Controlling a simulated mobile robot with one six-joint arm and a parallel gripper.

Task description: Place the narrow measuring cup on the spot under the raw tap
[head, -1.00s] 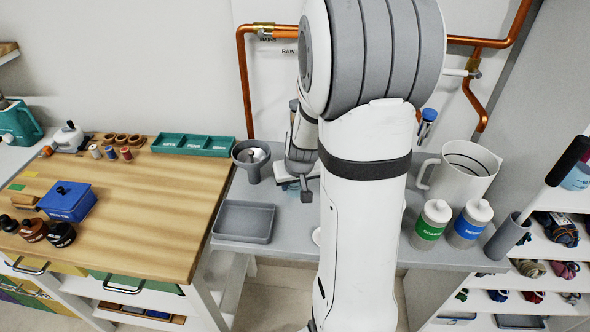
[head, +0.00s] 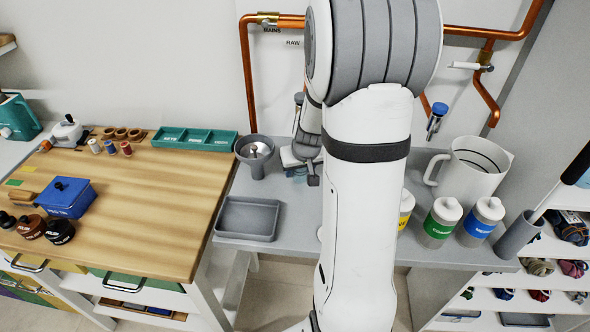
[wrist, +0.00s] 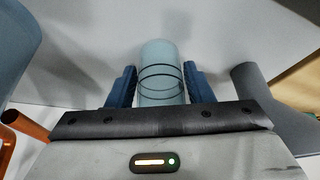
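The narrow measuring cup (wrist: 160,88) is a pale blue clear cylinder with dark rings, seen in the wrist view. It lies between the two blue fingers of my gripper (wrist: 160,70), which appear closed against its sides. Its far end extends past the fingertips. In the head view, my arm covers the cup and the fingers. A RAW label (head: 293,43) is on the wall panel below the copper pipe. The raw tap and the spot under it are hidden behind my arm in the head view.
A grey funnel (head: 255,152) and grey tray (head: 248,219) stand left of my arm on the grey bench (head: 290,249). A large jug (head: 472,168) and yellow, green and blue-labelled canisters (head: 443,222) stand right. The copper pipe (head: 248,85) runs along the wall.

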